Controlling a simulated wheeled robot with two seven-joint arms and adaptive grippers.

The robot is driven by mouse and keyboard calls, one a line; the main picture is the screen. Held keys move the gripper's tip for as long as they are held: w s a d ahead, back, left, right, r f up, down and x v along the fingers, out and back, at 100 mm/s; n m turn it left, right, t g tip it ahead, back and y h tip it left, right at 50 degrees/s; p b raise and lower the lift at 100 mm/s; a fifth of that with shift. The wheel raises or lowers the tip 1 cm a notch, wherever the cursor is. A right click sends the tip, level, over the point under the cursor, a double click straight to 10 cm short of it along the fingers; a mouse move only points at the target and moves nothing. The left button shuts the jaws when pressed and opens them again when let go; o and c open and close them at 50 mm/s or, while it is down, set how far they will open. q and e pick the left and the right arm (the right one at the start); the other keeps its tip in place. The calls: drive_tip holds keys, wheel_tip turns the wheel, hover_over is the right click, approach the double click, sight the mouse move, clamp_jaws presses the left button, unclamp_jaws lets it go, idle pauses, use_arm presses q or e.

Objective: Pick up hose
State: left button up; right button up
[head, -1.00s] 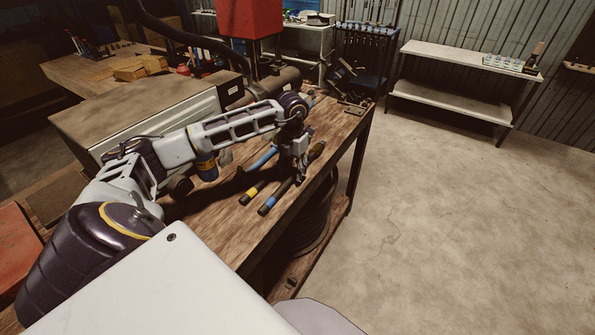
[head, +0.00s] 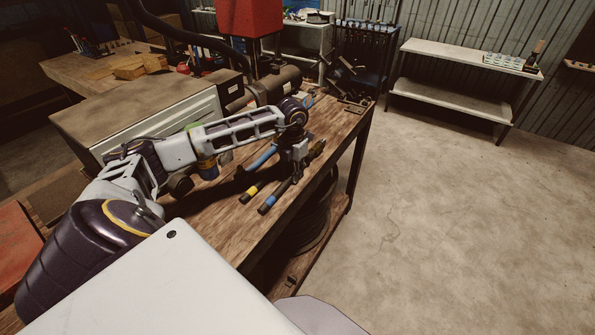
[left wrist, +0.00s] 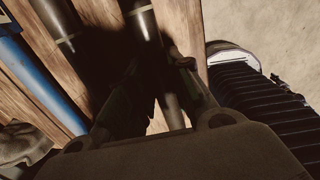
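Several hoses lie on the wooden workbench in the head view. One is black with a blue-banded end (head: 268,206), one is black with a yellow-banded end (head: 248,194), and one is blue (head: 262,160). My left gripper (head: 298,172) points down over the blue-banded hose near the bench's right edge. In the left wrist view its two fingers (left wrist: 158,85) are apart, with a dark hose (left wrist: 145,25) running between them. Contact is hard to judge in the shadow. The blue hose (left wrist: 40,80) lies to the left there. My right gripper is not in view.
A large box-shaped machine (head: 140,105) stands on the workbench (head: 235,235) behind my left arm. A red machine (head: 250,17) stands farther back. The floor (head: 440,220) to the right is clear, up to a shelf (head: 465,60).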

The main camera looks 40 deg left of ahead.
use_arm(q)
clamp_jaws()
drive_tip(key=shift+r, duration=0.15)
wheel_tip(320, 180, up, 10)
drive_tip(key=b, duration=0.1)
idle(0.6)
idle(0.8)
